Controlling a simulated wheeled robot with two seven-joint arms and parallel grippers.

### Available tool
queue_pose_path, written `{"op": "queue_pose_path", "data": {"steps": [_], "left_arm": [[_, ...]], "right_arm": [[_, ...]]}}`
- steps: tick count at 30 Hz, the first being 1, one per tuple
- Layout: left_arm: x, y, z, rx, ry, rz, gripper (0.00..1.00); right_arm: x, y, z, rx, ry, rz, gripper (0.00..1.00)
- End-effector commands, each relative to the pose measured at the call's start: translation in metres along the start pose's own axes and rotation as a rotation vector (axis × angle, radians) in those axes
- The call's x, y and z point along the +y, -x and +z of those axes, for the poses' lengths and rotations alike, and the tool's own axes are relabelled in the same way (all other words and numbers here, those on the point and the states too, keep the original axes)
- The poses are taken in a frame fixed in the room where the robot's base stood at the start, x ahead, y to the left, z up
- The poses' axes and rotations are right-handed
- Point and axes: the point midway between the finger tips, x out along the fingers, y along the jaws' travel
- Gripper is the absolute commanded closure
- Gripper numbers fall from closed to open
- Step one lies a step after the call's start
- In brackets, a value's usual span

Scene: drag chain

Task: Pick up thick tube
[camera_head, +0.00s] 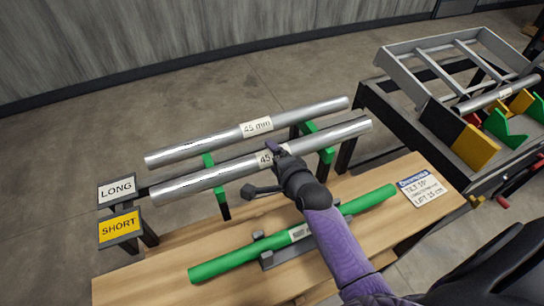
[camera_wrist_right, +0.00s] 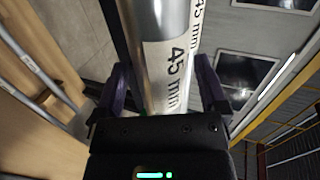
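Two thick silver tubes, each labelled 45 mm, lie side by side on a rack in the head view: the far tube (camera_head: 205,144) and the near tube (camera_head: 205,179). My right gripper (camera_head: 274,156) is at the label in the middle of the near tube. In the right wrist view, the tube (camera_wrist_right: 168,60) runs between the two purple fingers of that gripper (camera_wrist_right: 165,88). The fingers are close to its sides, but whether they press on it is unclear. The near tube appears to rest on its green supports. My left gripper is not in view.
A thin green tube (camera_head: 235,262) lies on grey holders on the wooden table (camera_head: 150,287) in front. LONG (camera_head: 117,189) and SHORT (camera_head: 119,227) signs stand at left. A grey frame cart (camera_head: 400,55) with coloured wedges stands at right. A printed card (camera_head: 418,188) lies at the table's right end.

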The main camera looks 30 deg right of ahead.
Motion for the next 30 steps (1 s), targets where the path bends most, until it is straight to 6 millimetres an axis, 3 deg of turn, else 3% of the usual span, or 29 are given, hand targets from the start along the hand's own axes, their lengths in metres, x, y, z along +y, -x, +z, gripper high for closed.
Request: {"op": "queue_pose_path", "data": {"steps": [1,2,12,23,26,30], "left_arm": [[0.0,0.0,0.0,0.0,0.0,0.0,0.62],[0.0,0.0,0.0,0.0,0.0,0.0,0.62],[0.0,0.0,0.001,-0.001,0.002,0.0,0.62],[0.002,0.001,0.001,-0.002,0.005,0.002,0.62],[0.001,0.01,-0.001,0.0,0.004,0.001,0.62],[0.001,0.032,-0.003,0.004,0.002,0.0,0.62]], "right_arm": [[0.0,0.0,0.0,0.0,0.0,0.0,0.21],[0.0,0.0,0.0,0.0,0.0,0.0,0.28],[0.0,0.0,0.0,0.0,0.001,0.0,1.0],[-0.002,0.001,0.0,0.001,0.001,-0.002,1.0],[-0.018,0.006,-0.001,0.0,0.0,-0.005,1.0],[-0.056,0.02,-0.003,0.001,0.001,-0.008,1.0]]}}
